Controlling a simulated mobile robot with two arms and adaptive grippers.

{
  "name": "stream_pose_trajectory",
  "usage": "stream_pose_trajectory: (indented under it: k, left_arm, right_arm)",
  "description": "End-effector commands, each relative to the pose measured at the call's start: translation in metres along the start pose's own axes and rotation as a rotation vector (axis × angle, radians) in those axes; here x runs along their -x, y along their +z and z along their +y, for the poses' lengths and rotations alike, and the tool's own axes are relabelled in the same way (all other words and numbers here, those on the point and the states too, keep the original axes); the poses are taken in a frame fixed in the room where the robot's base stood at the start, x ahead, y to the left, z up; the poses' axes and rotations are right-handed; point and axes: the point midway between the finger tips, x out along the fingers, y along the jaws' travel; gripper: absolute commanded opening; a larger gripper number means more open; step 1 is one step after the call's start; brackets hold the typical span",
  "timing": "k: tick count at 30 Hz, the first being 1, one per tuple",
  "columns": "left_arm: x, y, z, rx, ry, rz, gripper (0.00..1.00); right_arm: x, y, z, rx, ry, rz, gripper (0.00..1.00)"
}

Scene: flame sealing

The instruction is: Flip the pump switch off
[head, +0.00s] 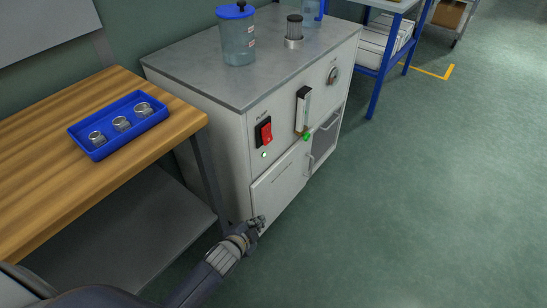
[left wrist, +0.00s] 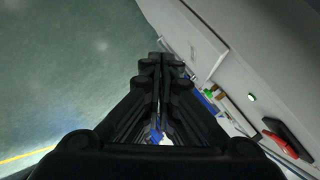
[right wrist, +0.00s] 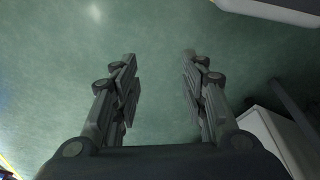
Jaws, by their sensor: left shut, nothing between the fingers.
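The pump switch (head: 264,132) is a red rocker in a black frame on the front of the grey cabinet (head: 225,150), under a small label. The red switch (left wrist: 278,143) and the lit lamp (left wrist: 252,97) also show at the right of the left wrist view. My left gripper (head: 260,221) is low in front of the cabinet, below the switch and apart from it. Its fingers (left wrist: 161,62) are together and empty. My right gripper (right wrist: 158,62) is open and empty over the green floor, and is outside the head view.
A blue-lidded jar (head: 238,42) stands on top. A wooden table (head: 50,180) with a blue tray (head: 99,153) is at left. The floor at right is clear.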

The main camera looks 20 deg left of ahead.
Motion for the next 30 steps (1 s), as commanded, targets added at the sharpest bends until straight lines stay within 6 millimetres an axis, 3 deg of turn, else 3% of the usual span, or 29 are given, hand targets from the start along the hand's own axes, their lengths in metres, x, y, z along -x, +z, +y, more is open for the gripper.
stream_pose_trajectory:
  k: [2,6,12,19,30]
  left_arm:
    - [-0.004,-0.028,-0.028,-0.079,-0.083,0.071,0.00]
    - [0.012,-0.077,-0.078,-0.211,-0.223,0.166,0.00]
    - [0.049,-0.125,-0.125,-0.345,-0.384,0.249,0.00]
    - [0.072,-0.146,-0.144,-0.400,-0.458,0.279,0.00]
    - [0.072,-0.147,-0.146,-0.401,-0.460,0.280,0.00]
  right_arm:
    - [0.007,-0.011,0.001,-0.003,0.002,0.022,0.40]
    - [0.041,-0.022,0.003,-0.007,0.007,0.047,0.40]
    - [0.083,-0.025,0.005,-0.011,0.012,0.072,0.40]
    - [0.105,-0.023,0.005,-0.012,0.014,0.081,0.40]
    - [0.107,-0.024,0.005,-0.012,0.014,0.081,0.40]
